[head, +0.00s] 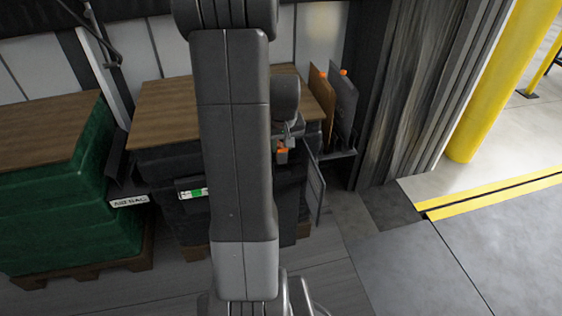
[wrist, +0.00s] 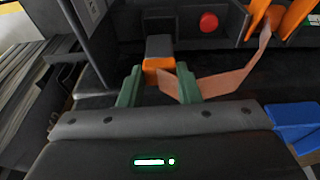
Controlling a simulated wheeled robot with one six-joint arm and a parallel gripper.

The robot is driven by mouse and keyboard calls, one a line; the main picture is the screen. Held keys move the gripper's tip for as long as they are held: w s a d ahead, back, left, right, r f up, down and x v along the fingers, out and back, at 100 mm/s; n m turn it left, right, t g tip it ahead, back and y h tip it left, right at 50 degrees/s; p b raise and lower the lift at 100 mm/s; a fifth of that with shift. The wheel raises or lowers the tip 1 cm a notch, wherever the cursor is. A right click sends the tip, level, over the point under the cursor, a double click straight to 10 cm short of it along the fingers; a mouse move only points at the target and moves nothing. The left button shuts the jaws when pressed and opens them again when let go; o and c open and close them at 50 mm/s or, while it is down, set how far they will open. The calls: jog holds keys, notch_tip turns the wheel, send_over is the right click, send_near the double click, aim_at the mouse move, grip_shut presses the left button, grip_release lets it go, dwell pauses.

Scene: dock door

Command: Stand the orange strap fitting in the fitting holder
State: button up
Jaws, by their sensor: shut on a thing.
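My gripper (wrist: 159,72) shows in the wrist view with its two green fingers on either side of a small orange fitting (wrist: 159,63), and it is shut on it. A grey block-like part (wrist: 160,46) shows just beyond the orange part; I cannot tell whether they are joined. A pale orange strap (wrist: 225,86) runs from beside the fingers up to the right. In the head view the orange fitting (head: 282,155) shows just below my gripper (head: 287,141), in front of the dark stack. I cannot clearly pick out the fitting holder.
A dark compartmented rack (wrist: 222,42) with a red round part (wrist: 208,22) and orange pieces (wrist: 294,18) lies beyond the fingers. A blue block (wrist: 297,116) is at right. Upright panels (head: 343,104) and a hanging grey panel (head: 315,187) stand close by. Floor at right is clear.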

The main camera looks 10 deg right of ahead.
aim_at(282, 152)
jog(key=shift+s+b+x, duration=0.2)
jog(key=shift+x, duration=0.6)
jog(key=shift+s+b+x, duration=0.15)
jog(key=shift+s+x, duration=0.05)
jog(key=shift+x, duration=0.6)
jog(key=shift+s+b+x, duration=0.2)
jog(key=shift+x, duration=0.65)
jog(key=shift+f, duration=0.25)
jog(key=o, duration=1.1)
jog(key=shift+r, duration=0.5)
jog(key=p+v, duration=0.3)
jog(key=v, duration=0.8)
jog(key=shift+s, duration=0.15)
jog(key=shift+o, duration=0.5)
jog(key=shift+a+r, duration=0.1)
